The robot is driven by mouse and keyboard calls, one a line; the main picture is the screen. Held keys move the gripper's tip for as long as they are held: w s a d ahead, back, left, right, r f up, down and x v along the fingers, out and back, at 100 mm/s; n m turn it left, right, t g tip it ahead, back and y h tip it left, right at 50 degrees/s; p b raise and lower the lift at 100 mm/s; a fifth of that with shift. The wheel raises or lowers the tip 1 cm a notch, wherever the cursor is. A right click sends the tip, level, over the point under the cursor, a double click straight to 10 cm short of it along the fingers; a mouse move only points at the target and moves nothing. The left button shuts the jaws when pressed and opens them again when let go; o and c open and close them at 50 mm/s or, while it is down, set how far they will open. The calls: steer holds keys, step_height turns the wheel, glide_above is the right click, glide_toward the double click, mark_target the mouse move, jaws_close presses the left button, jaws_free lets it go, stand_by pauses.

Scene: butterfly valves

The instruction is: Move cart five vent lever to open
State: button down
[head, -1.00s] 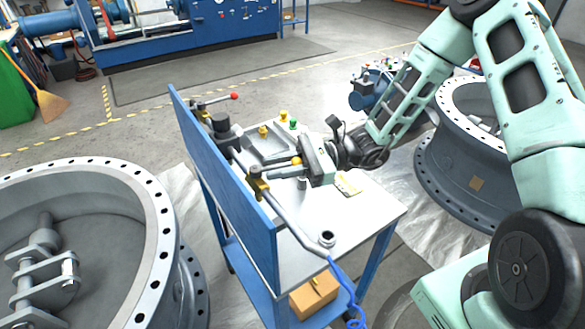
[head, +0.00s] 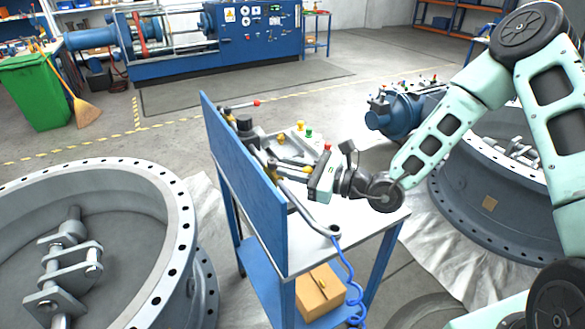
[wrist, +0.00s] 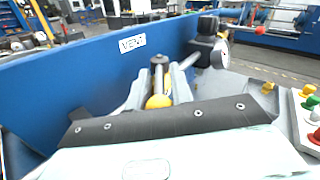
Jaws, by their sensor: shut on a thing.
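The cart (head: 372,213) has a pale top and an upright blue panel (head: 243,175) along its left side. A white label reading VENT (wrist: 132,42) is on that panel in the wrist view. The vent lever ends in a yellow ball knob (wrist: 158,102), with a dark stem beyond it. My gripper (wrist: 160,82) is shut on the lever, its two grey fingers on either side of it. In the head view my gripper (head: 290,165) is over the cart top, close to the panel, and its body hides part of the lever. No cart number is readable.
A box with green (head: 309,132), yellow and red buttons stands at the cart's back. A gauge (wrist: 220,54) and a red-tipped lever (head: 257,102) are farther along the panel. Large flanged rings stand left (head: 165,215) and right. A cardboard box (head: 320,290) sits on the lower shelf.

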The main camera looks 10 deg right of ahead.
stand_by(0.5)
steer(key=c, duration=1.5)
jaws_free()
steer(key=shift+s, duration=0.1)
steer(key=b+v, duration=0.1)
steer(key=v, duration=1.6)
steer(key=shift+s, duration=0.25)
